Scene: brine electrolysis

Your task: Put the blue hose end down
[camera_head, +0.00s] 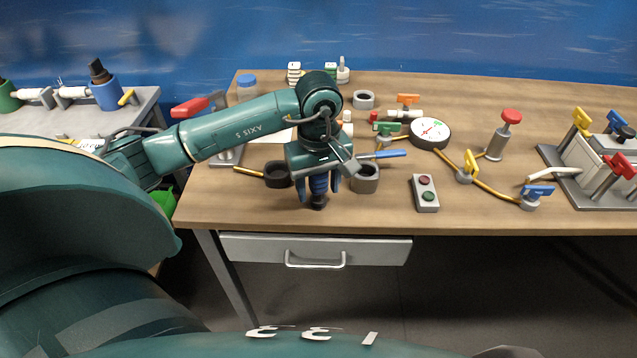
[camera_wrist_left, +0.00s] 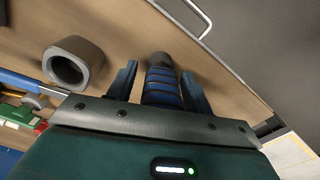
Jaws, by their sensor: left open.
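The blue hose end (camera_head: 318,184) is a ribbed blue piece with a black tip, near the table's front edge. It looks upright, with its black tip down at the tabletop. My left gripper (camera_head: 319,190) is above it, jaws open, one finger on each side of it. The left wrist view shows the blue hose end (camera_wrist_left: 160,85) between the two spread fingers of the left gripper (camera_wrist_left: 158,72), with narrow gaps beside it. My gripper hides its upper part in the head view. My right gripper is not in view.
A button box (camera_head: 425,194), a round gauge (camera_head: 430,133) and yellow hose with valves lie to the right. The table (camera_head: 245,212) is clear at front left; its front edge is near.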

